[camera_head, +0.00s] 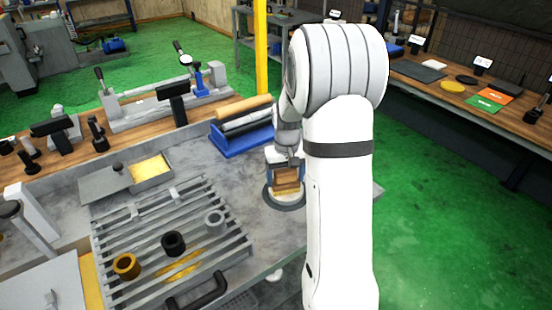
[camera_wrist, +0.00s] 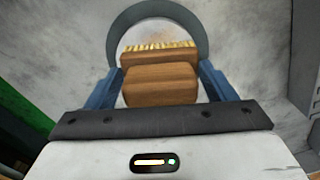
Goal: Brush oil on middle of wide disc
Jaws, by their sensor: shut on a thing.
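My gripper (camera_wrist: 161,88) is shut on a wooden brush (camera_wrist: 160,85), with its blue fingers on either side of the brown block. The brush's pale bristles show along its far edge in the wrist view. The wide disc (camera_wrist: 205,45) is a grey ring lying on the metal table; the brush is over its near part and hides much of it. In the head view the disc (camera_head: 284,206) shows under my gripper (camera_head: 284,180) and the brush (camera_head: 286,187). I cannot tell whether the bristles touch the disc. An open container of yellow oil (camera_head: 151,168) stands to the left.
A slatted rack (camera_head: 205,253) holds several small rings at the front left. A blue holder with rolls (camera_head: 240,139) stands behind the disc. A wooden bench (camera_head: 90,150) with tools runs along the back left. Bare table lies between rack and disc.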

